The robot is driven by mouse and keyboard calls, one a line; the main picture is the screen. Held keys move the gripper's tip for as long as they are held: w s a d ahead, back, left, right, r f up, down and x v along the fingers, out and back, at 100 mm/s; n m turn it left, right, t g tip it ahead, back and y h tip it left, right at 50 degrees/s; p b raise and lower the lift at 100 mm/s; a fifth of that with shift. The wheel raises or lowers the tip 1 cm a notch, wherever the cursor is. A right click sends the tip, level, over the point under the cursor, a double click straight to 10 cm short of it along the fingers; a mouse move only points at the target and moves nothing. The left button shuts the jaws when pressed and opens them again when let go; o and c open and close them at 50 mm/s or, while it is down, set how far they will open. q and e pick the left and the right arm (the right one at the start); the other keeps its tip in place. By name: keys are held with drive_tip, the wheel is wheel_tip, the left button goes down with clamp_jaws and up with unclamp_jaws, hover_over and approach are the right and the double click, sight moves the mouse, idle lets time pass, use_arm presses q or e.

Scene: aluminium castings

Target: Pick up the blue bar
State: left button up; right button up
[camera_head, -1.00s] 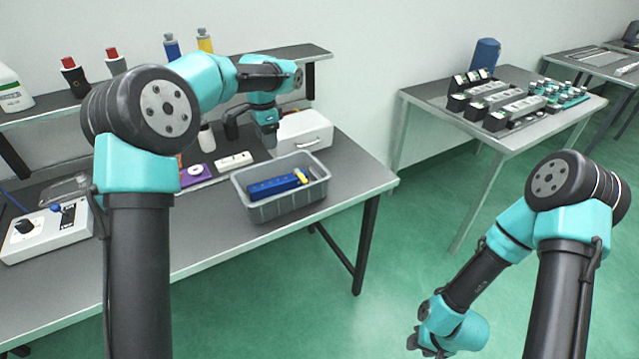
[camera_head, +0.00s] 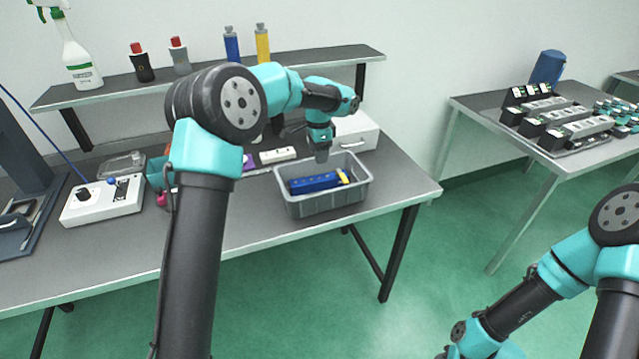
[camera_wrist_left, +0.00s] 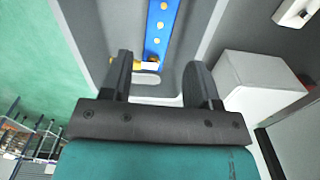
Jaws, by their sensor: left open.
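The blue bar (camera_head: 315,183) lies in the grey bin (camera_head: 325,208) on the workbench, with a yellow piece (camera_head: 343,177) at its right end. In the left wrist view the blue bar (camera_wrist_left: 160,28) runs away from the camera, with a row of yellow spots on it. My left gripper (camera_head: 322,155) points down over the back part of the bin. In the wrist view its two fingers (camera_wrist_left: 160,80) are apart with nothing held between them, and the bar's near end shows just beyond them. My right gripper is cut off by the bottom edge of the head view.
A white box (camera_head: 355,131) stands just behind the bin. A white strip (camera_head: 278,155) and a control box (camera_head: 102,199) lie to the left. A shelf (camera_head: 200,80) with bottles runs along the wall. Another table (camera_head: 570,160) with castings stands at the right.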

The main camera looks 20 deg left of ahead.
use_arm(q)
hover_over(320, 178)
drive_tip(key=shift+s+a+f, duration=0.15)
drive_tip(key=shift+f, duration=2.2)
drive_tip(key=shift+f, duration=2.6)
drive_tip(key=c, duration=0.8)
drive_tip(key=shift+r, duration=0.15)
wheel_tip(320, 178, up, 10)
drive_tip(key=shift+f, duration=0.1)
